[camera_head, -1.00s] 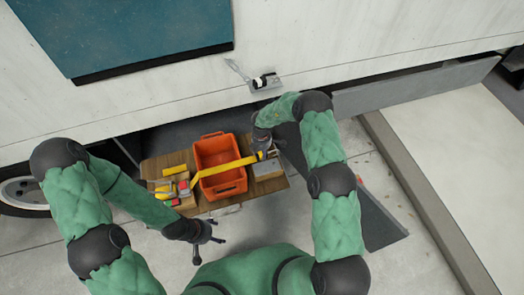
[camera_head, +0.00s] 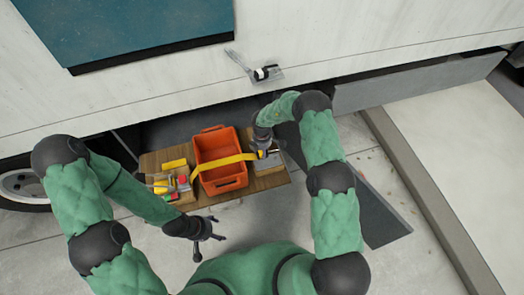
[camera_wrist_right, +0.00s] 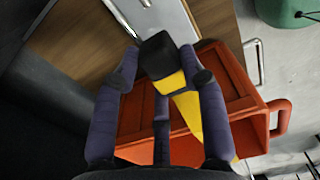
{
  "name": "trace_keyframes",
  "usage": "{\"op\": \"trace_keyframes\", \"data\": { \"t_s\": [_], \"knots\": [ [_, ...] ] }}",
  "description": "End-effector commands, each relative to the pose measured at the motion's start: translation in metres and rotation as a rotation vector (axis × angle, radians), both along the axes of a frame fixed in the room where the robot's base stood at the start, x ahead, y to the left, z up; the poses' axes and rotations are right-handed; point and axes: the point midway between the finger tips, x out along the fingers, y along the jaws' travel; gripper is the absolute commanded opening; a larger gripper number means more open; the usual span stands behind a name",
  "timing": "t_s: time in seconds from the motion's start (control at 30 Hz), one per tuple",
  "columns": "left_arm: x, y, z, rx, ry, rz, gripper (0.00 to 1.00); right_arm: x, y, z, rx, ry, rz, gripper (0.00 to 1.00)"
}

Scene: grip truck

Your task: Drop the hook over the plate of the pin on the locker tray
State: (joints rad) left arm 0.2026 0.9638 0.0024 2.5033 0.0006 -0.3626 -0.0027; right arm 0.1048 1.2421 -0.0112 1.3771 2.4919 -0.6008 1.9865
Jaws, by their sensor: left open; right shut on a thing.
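The yellow strap (camera_head: 226,165) runs across the orange crate and sags a little in its middle. My right gripper (camera_head: 263,146) is at the strap's right end, low over the right side of the wooden locker tray (camera_head: 268,185). In the right wrist view, its fingers are shut on the black end piece (camera_wrist_right: 158,55) of the strap, probably the hook. A grey metal plate (camera_wrist_right: 155,18) with holes lies just beyond this piece. I cannot make out the pin or whether the hook touches it. My left gripper (camera_head: 212,232) is open and empty, in front of the tray.
The orange crate (camera_head: 208,143) stands mid-tray, under the strap. Several yellow, red and grey items (camera_head: 172,182) lie on the tray's left side. The truck's white side wall (camera_head: 330,45) rises behind. A grey door panel (camera_head: 375,215) hangs to the right.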

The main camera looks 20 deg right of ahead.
Motion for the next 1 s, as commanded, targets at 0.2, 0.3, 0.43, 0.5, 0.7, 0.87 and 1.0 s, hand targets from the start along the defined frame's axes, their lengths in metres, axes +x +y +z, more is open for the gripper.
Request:
{"op": "trace_keyframes", "data": {
  "t_s": [0.2,0.3,0.43,0.5,0.7,0.87,1.0],
  "knots": [
    [0.0,0.0,-0.012,0.0,0.0,0.0,0.7,0.0,0.0,-0.016,0.0,0.0,0.0,0.06],
    [0.0,0.0,-0.017,0.0,0.0,0.0,0.7,0.0,0.0,-0.021,0.0,0.0,0.0,0.06],
    [0.0,0.0,-0.024,0.0,0.0,0.0,0.7,0.0,0.0,-0.029,0.0,-0.001,0.0,0.06],
    [0.0,0.0,-0.027,0.0,0.0,0.0,0.7,0.0,0.0,-0.033,0.0,-0.001,0.0,0.06],
    [0.0,0.0,-0.034,0.0,0.0,0.0,0.7,0.0,0.0,-0.045,0.0,0.0,0.0,0.06],
    [0.0,0.0,-0.039,0.0,0.0,0.0,0.7,0.0,0.0,-0.053,0.0,0.0,0.0,0.06],
    [0.0,0.0,-0.041,0.0,0.0,0.0,0.7,0.0,0.0,-0.056,0.0,-0.001,0.0,0.06]
  ]
}}
